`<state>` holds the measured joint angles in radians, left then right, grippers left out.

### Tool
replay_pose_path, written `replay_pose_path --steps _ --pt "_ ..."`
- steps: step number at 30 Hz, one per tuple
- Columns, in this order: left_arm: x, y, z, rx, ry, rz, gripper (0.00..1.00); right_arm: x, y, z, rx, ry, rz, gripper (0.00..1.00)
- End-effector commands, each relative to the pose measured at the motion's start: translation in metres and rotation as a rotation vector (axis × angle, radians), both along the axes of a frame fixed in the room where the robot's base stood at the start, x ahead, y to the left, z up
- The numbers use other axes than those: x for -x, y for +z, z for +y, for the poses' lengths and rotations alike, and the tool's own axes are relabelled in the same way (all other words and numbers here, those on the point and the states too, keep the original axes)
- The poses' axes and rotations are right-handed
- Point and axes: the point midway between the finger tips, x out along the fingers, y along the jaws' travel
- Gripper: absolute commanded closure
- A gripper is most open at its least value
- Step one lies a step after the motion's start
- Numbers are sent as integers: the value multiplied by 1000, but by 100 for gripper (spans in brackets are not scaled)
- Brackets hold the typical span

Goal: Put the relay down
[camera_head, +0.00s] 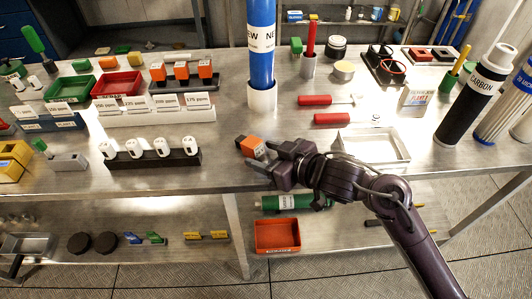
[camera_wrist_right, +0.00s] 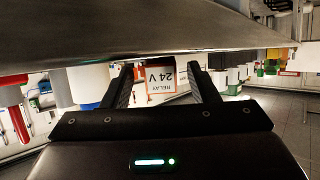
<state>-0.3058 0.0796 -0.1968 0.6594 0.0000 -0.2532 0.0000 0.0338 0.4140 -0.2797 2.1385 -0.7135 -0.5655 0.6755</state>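The relay (camera_head: 250,145), an orange block with a pale labelled side, sits on the metal table near its front edge, in the middle of the head view. In the right wrist view the relay (camera_wrist_right: 161,78) appears upside down, its label reading "RELAY 24 V". My right gripper (camera_head: 264,156) is just right of and in front of the relay. In the right wrist view its two fingers (camera_wrist_right: 161,84) are spread, with visible gaps on both sides of the relay; I cannot tell whether the relay is between or just beyond the fingertips. My left gripper is not in view.
Several similar orange relays (camera_head: 182,71) stand in a dark rail at the back left. A black rack with white cartridges (camera_head: 160,148) is to the left, a blue column (camera_head: 262,60) behind, and a white tray (camera_head: 372,160) to the right. Table around the relay is bare.

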Motion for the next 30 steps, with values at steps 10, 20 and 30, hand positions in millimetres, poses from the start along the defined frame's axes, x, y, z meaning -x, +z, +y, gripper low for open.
replay_pose_path --steps 10,20,30 --pt "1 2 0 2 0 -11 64 5 7 -5 1 -1 -1 46" --pt "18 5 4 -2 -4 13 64 51 33 -51 5 -1 0 46" --pt "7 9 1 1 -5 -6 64 77 49 -77 1 0 1 46"
